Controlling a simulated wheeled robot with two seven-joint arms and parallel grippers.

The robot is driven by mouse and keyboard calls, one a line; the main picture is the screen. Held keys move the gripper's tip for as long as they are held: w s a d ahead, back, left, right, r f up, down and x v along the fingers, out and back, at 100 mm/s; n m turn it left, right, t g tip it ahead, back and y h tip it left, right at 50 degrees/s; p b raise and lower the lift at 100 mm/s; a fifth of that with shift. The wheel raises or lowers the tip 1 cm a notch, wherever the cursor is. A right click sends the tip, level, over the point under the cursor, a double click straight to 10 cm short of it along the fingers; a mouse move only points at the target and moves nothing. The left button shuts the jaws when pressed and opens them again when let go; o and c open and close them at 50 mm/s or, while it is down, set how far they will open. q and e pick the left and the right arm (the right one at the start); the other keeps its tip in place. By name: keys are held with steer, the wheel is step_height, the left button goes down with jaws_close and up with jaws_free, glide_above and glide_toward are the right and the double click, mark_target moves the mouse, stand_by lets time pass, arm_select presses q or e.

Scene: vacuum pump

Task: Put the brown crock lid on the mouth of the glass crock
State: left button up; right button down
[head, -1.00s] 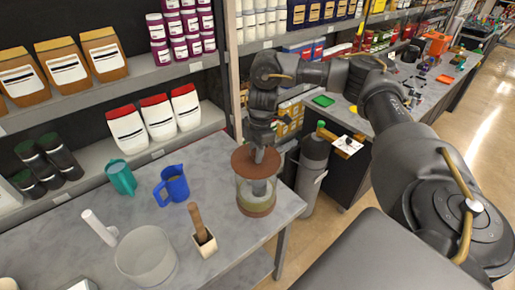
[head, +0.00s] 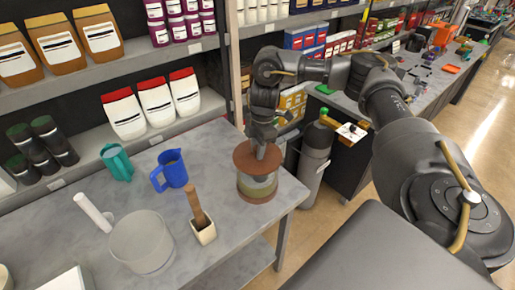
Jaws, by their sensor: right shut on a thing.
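The brown crock lid (head: 244,157) is a flat reddish-brown disc, seen from above. My right gripper (head: 261,149) comes down from above and is shut on the lid near its middle. The glass crock (head: 258,186), clear with a brown base and greenish contents, stands upright on the table's right end, directly under the lid. The lid looks level and covers the crock's mouth from this view. I cannot tell whether it touches the rim. My left gripper is not in view.
On the grey table (head: 90,222) stand a blue pitcher (head: 172,169), a teal mug (head: 117,162), a white pot with a wooden pestle (head: 204,231) and a large translucent bowl (head: 142,243). A grey cylinder (head: 314,162) stands beyond the table's right edge. Shelves line the back.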

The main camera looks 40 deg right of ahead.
steer(key=shift+f, duration=0.6)
steer(key=c, duration=1)
jaws_free()
steer(key=shift+c, duration=0.2)
steer(key=r, duration=0.7)
steer(key=d+r, duration=0.1)
steer(key=r, duration=0.2)
steer(key=shift+s+d+r, duration=0.1)
steer(key=shift+s+r, duration=0.05)
steer(key=shift+r, duration=0.25)
